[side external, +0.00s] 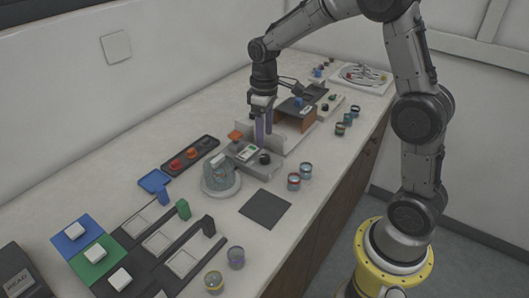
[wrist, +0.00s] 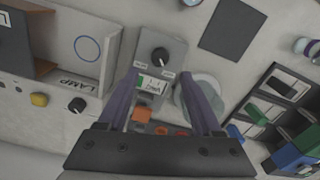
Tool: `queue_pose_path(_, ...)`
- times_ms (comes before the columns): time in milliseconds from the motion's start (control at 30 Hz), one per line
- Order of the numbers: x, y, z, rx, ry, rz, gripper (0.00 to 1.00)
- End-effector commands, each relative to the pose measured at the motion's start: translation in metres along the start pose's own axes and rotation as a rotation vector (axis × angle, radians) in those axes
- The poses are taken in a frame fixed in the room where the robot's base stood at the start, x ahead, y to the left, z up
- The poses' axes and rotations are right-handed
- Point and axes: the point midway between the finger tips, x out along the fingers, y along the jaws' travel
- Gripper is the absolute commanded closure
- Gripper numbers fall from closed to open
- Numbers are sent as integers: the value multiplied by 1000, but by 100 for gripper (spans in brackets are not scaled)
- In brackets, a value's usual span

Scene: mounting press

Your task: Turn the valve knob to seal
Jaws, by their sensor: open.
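A black round knob (wrist: 160,55) with a pale pointer mark sits on a grey control box (wrist: 172,44) in the wrist view. Two small labels lie below it, too small to read. A green and white display (wrist: 152,84) is on the same box. In the side view the knob (side external: 264,158) is at the box's near right end. My gripper (wrist: 158,76) is open and empty, its two purple fingers spread either side of the display, with the knob just beyond the tips. In the side view my gripper (side external: 264,141) points down above the box, apart from the knob.
A glass-domed round unit (side external: 220,176) stands beside the box. An upright panel and orange-brown housing (side external: 296,116) stand close behind the gripper. A second black knob (wrist: 77,104) is beside a "LAMP" label. Jars (side external: 293,181) and a dark mat (side external: 265,209) lie in front.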

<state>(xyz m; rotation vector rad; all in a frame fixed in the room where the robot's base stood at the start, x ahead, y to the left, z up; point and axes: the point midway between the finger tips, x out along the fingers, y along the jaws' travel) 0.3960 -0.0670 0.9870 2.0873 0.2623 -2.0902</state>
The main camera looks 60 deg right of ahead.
Motion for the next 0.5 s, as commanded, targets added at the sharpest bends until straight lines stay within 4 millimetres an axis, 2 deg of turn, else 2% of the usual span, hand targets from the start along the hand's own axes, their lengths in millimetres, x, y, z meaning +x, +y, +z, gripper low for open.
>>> queue_pose_path(200, 42, 0, 1, 0, -4, -2, 34)
queue_pose_path(400, 65, 0, 0, 0, -1, 0, 34)
queue_pose_path(500, 70, 0, 0, 0, 0, 0, 34)
